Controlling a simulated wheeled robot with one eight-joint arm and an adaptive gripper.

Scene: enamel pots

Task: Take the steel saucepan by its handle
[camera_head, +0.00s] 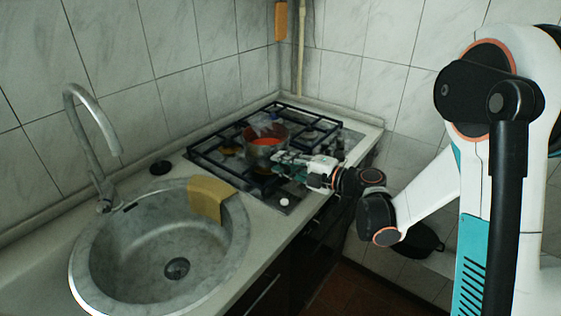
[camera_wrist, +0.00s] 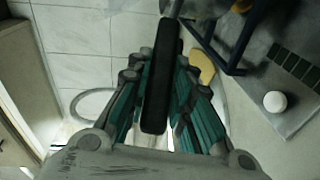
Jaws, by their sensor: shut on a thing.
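The steel saucepan (camera_head: 264,140) stands upright on the gas stove, with something red inside it. In the head view my gripper (camera_head: 277,158) is at the saucepan's near right side, at the stove's front. In the wrist view a dark, straight handle (camera_wrist: 160,82) runs between the two fingers of my gripper (camera_wrist: 158,95), which is shut on it. The steel pan wall shows only in part at the top of the wrist view (camera_wrist: 200,8). In the head view the handle is hidden by my gripper.
The gas stove (camera_head: 200,152) has dark raised grates around the saucepan. A round sink (camera_head: 110,265) with a tall tap (camera_head: 100,140) and a yellow cloth (camera_head: 208,197) over its rim lies to the left. Tiled walls close off the back. A black pan (camera_head: 424,240) hangs low at right.

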